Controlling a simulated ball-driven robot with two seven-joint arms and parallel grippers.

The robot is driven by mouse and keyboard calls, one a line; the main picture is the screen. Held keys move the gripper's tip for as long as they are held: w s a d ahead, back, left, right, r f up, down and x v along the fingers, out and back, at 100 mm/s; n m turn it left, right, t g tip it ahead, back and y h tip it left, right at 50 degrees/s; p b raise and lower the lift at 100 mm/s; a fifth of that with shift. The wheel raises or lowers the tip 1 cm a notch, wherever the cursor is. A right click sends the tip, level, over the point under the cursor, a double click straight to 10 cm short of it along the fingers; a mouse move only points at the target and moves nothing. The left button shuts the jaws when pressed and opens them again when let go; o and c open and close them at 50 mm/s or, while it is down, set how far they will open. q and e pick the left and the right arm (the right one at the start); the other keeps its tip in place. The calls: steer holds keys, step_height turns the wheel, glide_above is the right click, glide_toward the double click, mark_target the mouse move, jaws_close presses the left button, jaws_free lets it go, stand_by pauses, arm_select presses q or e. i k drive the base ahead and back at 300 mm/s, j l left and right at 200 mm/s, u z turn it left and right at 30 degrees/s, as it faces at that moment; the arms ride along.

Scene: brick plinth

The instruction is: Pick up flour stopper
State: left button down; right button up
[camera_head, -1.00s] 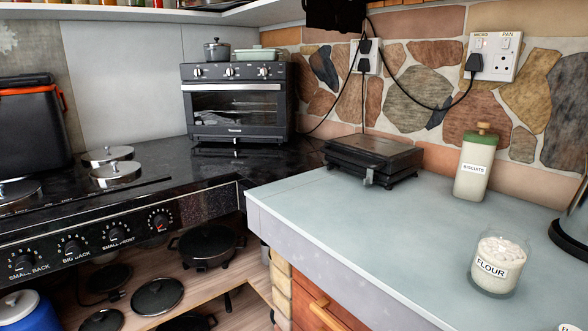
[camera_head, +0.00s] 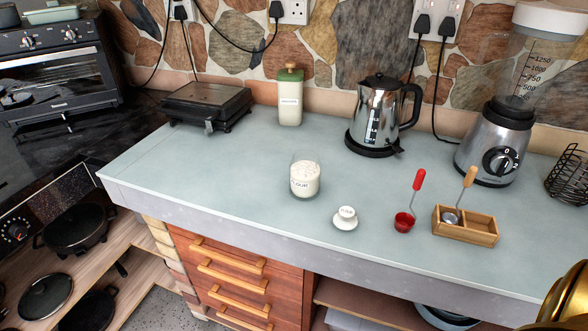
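The flour stopper (camera_head: 345,218), a small white lid with a labelled knob, lies on the counter near its front edge. The open glass flour jar (camera_head: 305,176), filled with white flour and labelled, stands behind it to the left. The stopper is apart from the jar. A golden rounded part shows at the lower right corner, probably part of my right arm; no fingertips show there. My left gripper is not in the picture.
Right of the stopper are a red scoop (camera_head: 404,222) and a wooden box (camera_head: 465,228) holding a spoon. Behind stand a kettle (camera_head: 380,112), blender (camera_head: 492,145), biscuits jar (camera_head: 290,98) and black grill (camera_head: 207,103). The counter (camera_head: 230,180) left of the jar is clear.

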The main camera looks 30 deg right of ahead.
mark_target(345, 218)
steer(key=k+j+z, duration=0.1)
steer(key=z, duration=1.15)
